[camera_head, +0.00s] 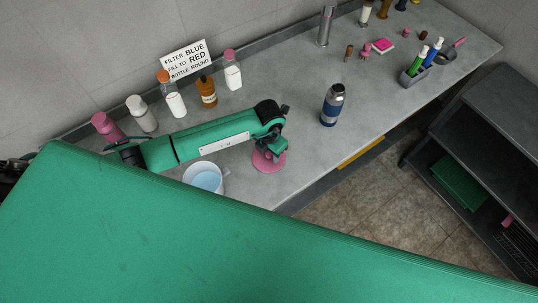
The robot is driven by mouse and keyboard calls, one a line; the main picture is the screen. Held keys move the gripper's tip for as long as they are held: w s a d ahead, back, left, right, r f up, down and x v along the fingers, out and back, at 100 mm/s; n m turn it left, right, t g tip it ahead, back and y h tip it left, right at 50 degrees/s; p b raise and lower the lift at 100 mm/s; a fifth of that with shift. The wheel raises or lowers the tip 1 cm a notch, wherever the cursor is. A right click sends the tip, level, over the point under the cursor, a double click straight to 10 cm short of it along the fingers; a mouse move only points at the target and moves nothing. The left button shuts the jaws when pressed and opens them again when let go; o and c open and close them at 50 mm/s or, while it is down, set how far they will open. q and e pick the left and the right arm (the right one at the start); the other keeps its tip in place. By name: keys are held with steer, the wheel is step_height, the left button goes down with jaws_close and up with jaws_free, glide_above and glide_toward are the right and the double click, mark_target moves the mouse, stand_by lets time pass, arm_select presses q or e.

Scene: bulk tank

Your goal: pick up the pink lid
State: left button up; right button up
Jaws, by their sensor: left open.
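The pink lid (262,165) is a flat round disc lying on the grey counter, near its front edge. My left arm reaches in from the left, and my left gripper (275,153) is right over the lid, pointing down. Its jaws are open. The gripper covers the upper right part of the lid, and I cannot tell whether the fingers touch it. My right gripper is not in view.
A white pot with bluish liquid (203,178) stands left of the lid. A blue and steel flask (332,105) stands to the right. Several bottles, including a brown one (207,92), line the back near a sign (188,60). Counter between lid and flask is clear.

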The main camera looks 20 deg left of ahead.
arm_select(q)
jaws_close()
